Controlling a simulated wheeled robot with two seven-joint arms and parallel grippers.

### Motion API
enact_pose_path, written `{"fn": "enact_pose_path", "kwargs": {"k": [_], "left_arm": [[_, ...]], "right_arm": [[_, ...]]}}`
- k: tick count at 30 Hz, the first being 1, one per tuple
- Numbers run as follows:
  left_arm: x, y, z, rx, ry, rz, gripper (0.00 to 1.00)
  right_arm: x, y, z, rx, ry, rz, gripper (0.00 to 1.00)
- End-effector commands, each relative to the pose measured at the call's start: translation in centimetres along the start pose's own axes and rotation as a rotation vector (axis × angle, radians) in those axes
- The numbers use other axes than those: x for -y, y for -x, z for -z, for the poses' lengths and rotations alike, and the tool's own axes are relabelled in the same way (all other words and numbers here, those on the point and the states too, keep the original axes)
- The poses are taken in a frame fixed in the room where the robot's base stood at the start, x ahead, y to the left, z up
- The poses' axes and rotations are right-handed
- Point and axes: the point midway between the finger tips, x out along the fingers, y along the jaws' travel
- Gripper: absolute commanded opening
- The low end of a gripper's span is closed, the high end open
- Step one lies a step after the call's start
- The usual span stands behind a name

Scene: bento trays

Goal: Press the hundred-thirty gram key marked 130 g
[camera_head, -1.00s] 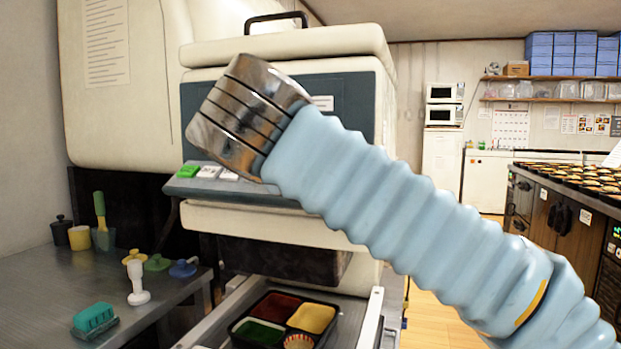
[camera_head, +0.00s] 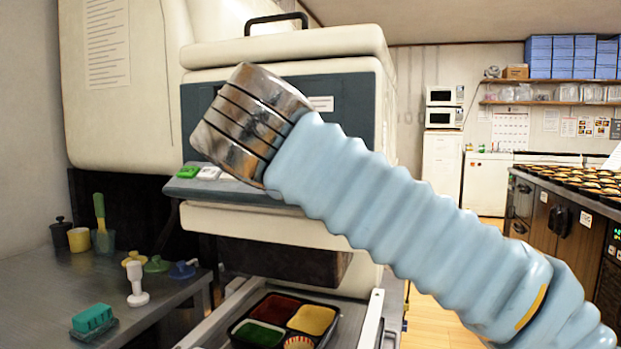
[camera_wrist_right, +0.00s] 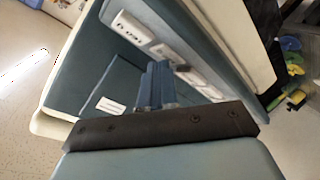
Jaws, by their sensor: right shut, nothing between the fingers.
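The key panel of the cream machine shows a green key (camera_head: 187,171) and a white key (camera_head: 208,172) in the head view; my right arm's metal wrist covers the panel's right part. In the right wrist view a row of pale keys runs diagonally, with a dark-marked one (camera_wrist_right: 130,28) at the upper left and another pale one (camera_wrist_right: 164,50) beside the fingertips. I cannot read which is marked 130 g. My right gripper (camera_wrist_right: 159,68) is shut and empty, its tips close to the key row; contact cannot be told. It is hidden in the head view. My left gripper is out of view.
A black tray (camera_head: 233,330) with coloured compartments sits below the panel between metal rails. A steel side table (camera_head: 40,300) at left holds a teal block (camera_head: 93,318), a white stamp (camera_head: 136,285) and several cups and knobs. A handle (camera_head: 277,18) tops the machine.

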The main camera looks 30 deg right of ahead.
Motion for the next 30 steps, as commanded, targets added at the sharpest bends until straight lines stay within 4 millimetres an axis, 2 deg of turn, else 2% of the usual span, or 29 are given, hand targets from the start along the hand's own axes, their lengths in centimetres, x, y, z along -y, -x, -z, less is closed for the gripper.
{"fn": "enact_pose_path", "kwargs": {"k": [30], "left_arm": [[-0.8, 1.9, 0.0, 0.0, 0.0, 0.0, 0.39]], "right_arm": [[-1.3, 1.5, 1.2, 0.0, 0.0, 0.0, 0.0]]}}
